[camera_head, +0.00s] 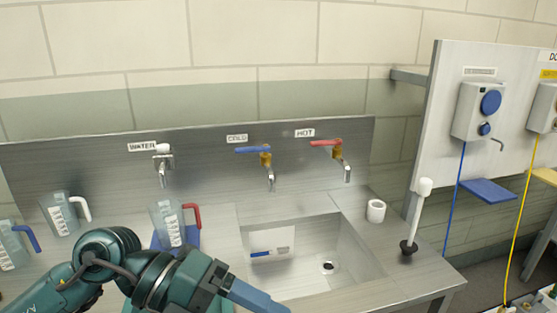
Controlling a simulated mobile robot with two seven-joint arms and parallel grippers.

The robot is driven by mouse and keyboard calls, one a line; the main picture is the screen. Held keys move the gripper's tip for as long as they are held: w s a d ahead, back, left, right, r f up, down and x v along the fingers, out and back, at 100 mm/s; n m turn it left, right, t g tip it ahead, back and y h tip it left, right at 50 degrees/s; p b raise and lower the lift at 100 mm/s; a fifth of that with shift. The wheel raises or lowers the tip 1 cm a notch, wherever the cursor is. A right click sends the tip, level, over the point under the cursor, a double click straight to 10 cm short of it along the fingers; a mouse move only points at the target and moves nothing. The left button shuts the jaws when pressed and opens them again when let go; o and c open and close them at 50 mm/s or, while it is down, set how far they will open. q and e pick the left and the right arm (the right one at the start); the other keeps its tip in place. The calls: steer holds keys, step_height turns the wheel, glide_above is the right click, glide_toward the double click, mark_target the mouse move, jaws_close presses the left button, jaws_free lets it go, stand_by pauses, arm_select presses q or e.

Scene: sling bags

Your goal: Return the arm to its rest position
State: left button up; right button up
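My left arm, dark teal, comes in from the lower left in front of the steel counter. Its gripper (262,298) is at the bottom edge, in front of the sink; one blue-grey finger-like part shows and the rest is hidden or cut off, so I cannot tell whether it is open. I see nothing held in it. My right gripper is not in view.
A jug with a red handle (168,224) stands just behind my arm on a blue surface. Jugs with a white handle (60,216) and a blue handle (12,246) stand left. The sink (350,262), a white cup (376,210) and a white-handled plunger (418,205) are right.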

arm_select(q)
steer(key=d+r+n+t+h, duration=0.1)
steer(key=d+r+n+h, duration=0.15)
steer(key=r+h, duration=0.5)
steer(key=w+a+r+n+t+h, duration=0.3)
steer(key=w+r+n+t, duration=0.15)
steer(key=n+t, duration=0.45)
steer(key=w+a+f+n+t+y, duration=0.4)
steer(key=a+f+n+t+y, duration=0.2)
steer(key=n+y, duration=0.4)
steer(key=w+a+f+n+t+y, duration=0.4)
steer(key=a+f+n+t+y, duration=0.2)
steer(key=n+y, duration=0.4)
steer(key=s+a+f+n+g+y, duration=0.2)
steer(key=s+a+f+g, duration=0.15)
steer(key=f, duration=0.45)
steer(key=s+a+f+n+g+y, duration=0.2)
steer(key=s+f+g, duration=0.15)
steer(key=f, duration=0.35)
steer(key=s+f+g+h, duration=0.1)
steer(key=s+f+g, duration=0.9)
steer(key=s, duration=0.4)
steer(key=w+d+f+m+t+h, duration=0.1)
steer(key=w+d+f+t+h, duration=0.1)
steer(key=w+d+f+t, duration=0.4)
step_height(320, 180, down, 3)
steer(key=shift+d+r+t+h, duration=0.2)
steer(key=shift+t+h, duration=0.15)
steer(key=shift+t, duration=0.75)
